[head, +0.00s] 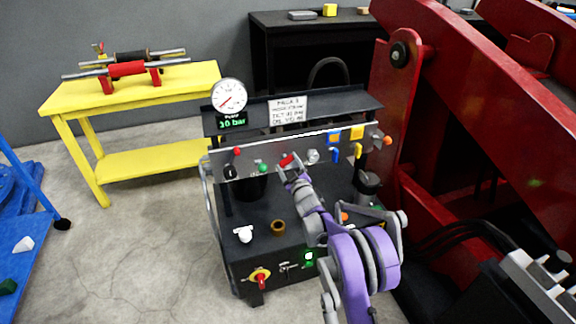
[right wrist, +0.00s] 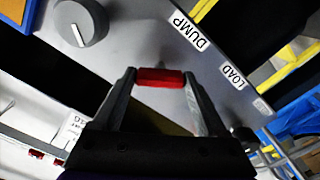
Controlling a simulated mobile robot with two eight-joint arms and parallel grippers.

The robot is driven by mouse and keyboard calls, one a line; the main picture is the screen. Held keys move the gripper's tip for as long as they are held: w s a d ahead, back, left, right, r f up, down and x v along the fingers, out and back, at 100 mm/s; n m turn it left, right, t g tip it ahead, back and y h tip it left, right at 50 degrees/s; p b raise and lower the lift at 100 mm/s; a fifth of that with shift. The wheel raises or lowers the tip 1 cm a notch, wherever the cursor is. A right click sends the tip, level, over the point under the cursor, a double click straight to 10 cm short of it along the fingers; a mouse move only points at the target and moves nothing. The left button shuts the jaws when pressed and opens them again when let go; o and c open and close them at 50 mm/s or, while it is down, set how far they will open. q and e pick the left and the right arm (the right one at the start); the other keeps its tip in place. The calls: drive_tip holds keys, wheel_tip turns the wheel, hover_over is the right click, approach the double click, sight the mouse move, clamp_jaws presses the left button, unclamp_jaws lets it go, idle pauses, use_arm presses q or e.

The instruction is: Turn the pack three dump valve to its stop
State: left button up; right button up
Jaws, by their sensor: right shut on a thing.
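My right gripper (head: 290,168) reaches the front panel (head: 222,168) of the black power unit. It is shut on a red valve handle (head: 286,160). In the right wrist view the red handle (right wrist: 160,77) lies across between the two fingertips. The labels DUMP (right wrist: 190,31) and LOAD (right wrist: 232,75) are on the panel beside it, upside down and slanted in this view. The valve's body and pivot are hidden behind the gripper. A round gauge (head: 229,96) stands above the panel, with a green display (head: 232,121) reading 10 bar. My left gripper is not in view.
A grey knob (right wrist: 80,22) sits near the handle on the panel. A large red steel arm (head: 470,80) rises close on the right. A yellow bench (head: 130,105) stands behind left.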

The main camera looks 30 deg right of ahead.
drive_tip(key=n, duration=0.5)
drive_tip(key=shift+n+b, duration=0.3)
drive_tip(key=n, duration=0.5)
drive_tip(key=shift+b, duration=0.4)
drive_tip(key=shift+n, duration=0.3)
drive_tip(key=o, duration=1.3)
drive_tip(key=shift+s, duration=0.15)
drive_tip(key=p+v, duration=0.1)
drive_tip(key=v, duration=0.9)
drive_tip(key=shift+s+a, duration=0.2)
drive_tip(key=shift+s, duration=0.05)
